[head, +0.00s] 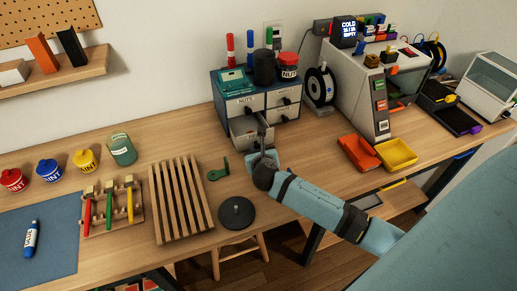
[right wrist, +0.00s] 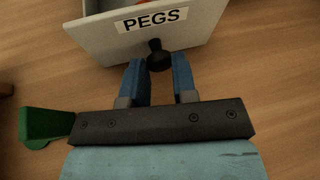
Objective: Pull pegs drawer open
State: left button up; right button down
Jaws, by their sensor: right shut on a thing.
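The pegs drawer (right wrist: 125,42) has a pale front with a "PEGS" label and a dark knob (right wrist: 158,57) in the right wrist view. My right gripper (head: 263,148) is in front of this drawer. In the right wrist view its two blue fingers (right wrist: 159,68) are on either side of the knob, shut on it. My left gripper is in neither view.
A green bracket (head: 219,170), a dark disc (head: 236,213) and a slatted wooden rack (head: 181,201) lie near my right arm. Orange (head: 359,153) and yellow (head: 397,153) trays are to the right. A teal box (head: 236,85), markers and a jar stand on the cabinet.

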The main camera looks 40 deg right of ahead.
jog(key=s+p, duration=0.1)
jog(key=s, duration=0.1)
jog(key=s+p, duration=0.1)
jog(key=shift+s+a, duration=0.4)
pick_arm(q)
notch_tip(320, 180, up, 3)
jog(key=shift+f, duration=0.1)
pick_arm(e)
jog(key=shift+w, duration=0.1)
jog(key=c, duration=0.9)
grip_release()
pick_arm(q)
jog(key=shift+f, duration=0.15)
pick_arm(e)
jog(key=v, duration=1.4)
